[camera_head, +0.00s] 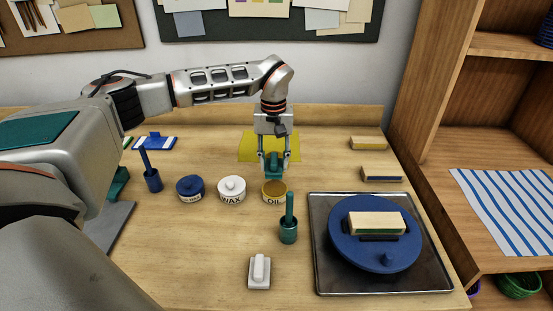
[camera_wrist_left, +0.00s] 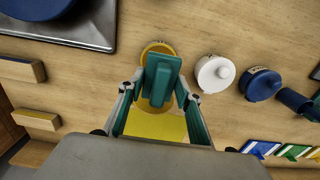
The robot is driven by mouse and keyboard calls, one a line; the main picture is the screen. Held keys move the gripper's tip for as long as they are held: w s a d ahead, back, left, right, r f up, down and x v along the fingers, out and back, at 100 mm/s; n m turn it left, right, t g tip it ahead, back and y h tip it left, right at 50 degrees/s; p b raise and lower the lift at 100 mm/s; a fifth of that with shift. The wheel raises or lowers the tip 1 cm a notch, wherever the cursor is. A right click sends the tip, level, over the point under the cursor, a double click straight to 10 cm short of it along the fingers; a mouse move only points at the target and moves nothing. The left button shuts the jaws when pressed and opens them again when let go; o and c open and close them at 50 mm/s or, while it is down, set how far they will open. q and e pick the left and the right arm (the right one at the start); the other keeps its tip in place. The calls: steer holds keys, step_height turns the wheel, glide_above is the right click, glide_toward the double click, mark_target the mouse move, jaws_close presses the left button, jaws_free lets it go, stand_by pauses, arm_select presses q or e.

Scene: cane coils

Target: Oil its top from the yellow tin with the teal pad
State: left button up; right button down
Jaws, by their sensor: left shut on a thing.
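My left gripper (camera_head: 276,158) is shut on the teal pad (camera_head: 273,171), which it holds by its handle just above the open yellow tin (camera_head: 274,194) marked OIL. In the left wrist view the teal pad (camera_wrist_left: 161,80) hides much of the yellow tin (camera_wrist_left: 157,48); I cannot tell whether they touch. A pale wooden block (camera_head: 377,223) lies on the blue turntable (camera_head: 345,257), its broad top bare, apart from the gripper. The right gripper is not in view.
The turntable stands on a dark metal tray (camera_head: 322,281). Beside the tin are a white WAX tin (camera_head: 231,190), a blue tin (camera_head: 190,188) and an upright teal tool (camera_head: 288,230). A white pad (camera_head: 259,271) lies in front. Two blocks (camera_head: 368,143) (camera_head: 381,174) lie behind the tray.

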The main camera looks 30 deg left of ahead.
mark_target(275, 188)
arm_select(q)
steer(key=shift+w+d+f, duration=0.1)
steer(key=shift+w+f, duration=0.05)
steer(key=shift+f, duration=2.9)
steer(key=shift+f, duration=0.6)
steer(key=shift+r, duration=3.55)
